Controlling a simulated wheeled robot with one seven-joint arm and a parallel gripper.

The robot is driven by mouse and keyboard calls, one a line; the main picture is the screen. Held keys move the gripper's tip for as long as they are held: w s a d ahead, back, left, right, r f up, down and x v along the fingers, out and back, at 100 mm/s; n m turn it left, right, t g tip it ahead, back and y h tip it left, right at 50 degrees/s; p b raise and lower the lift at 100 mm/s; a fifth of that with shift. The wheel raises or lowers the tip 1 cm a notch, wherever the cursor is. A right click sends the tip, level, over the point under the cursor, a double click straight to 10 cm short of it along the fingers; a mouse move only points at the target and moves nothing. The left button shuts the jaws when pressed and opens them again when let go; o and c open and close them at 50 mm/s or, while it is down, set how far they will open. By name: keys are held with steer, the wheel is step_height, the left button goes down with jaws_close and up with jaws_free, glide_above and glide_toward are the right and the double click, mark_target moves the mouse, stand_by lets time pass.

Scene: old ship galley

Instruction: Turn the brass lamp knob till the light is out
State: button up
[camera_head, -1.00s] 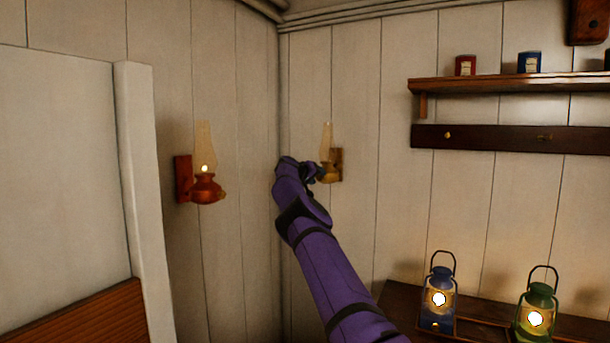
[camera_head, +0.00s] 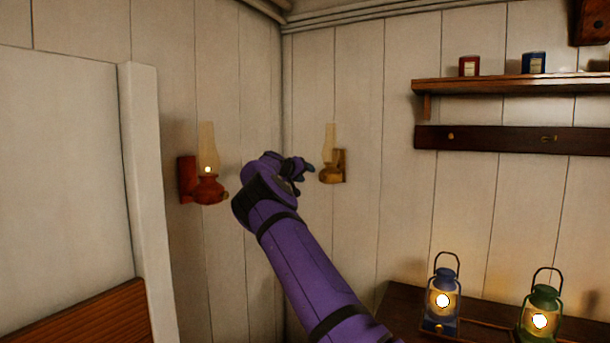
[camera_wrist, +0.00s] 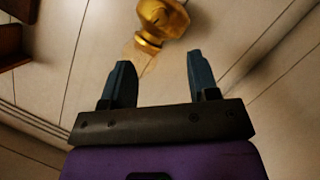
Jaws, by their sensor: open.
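The brass lamp (camera_head: 331,174) hangs on a wooden wall bracket just right of the room corner, with a tall clear chimney. No bright flame shows in it. My gripper (camera_head: 308,172) is just left of the lamp, with a small gap between them in the head view. In the wrist view the brass lamp (camera_wrist: 163,18) is at the top, beyond the fingertips and cut by the frame edge. My gripper (camera_wrist: 158,66) is open there, with nothing between its fingers. I cannot clearly tell the knob from the rest of the brass.
A red lamp (camera_head: 207,188) with a small bright flame hangs on the left wall. A blue lantern (camera_head: 444,318) and a green lantern (camera_head: 540,318), both lit, stand low at the right. A shelf (camera_head: 500,86) and a dark rail (camera_head: 490,138) are on the right wall.

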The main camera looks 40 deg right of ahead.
mark_target(324, 179)
step_height(324, 179, down, 6)
steer(key=d+n+t, duration=0.1)
steer(key=n+t, duration=0.1)
steer(key=d+t, duration=0.1)
steer(key=d, duration=0.2)
steer(key=d+r+t+h, duration=0.1)
steer(key=d, duration=0.2)
steer(key=w+d+r+t+h, duration=0.1)
steer(key=d, duration=0.2)
steer(key=shift+d+r+n, duration=0.15)
steer(key=shift+n, duration=0.15)
stand_by(0.3)
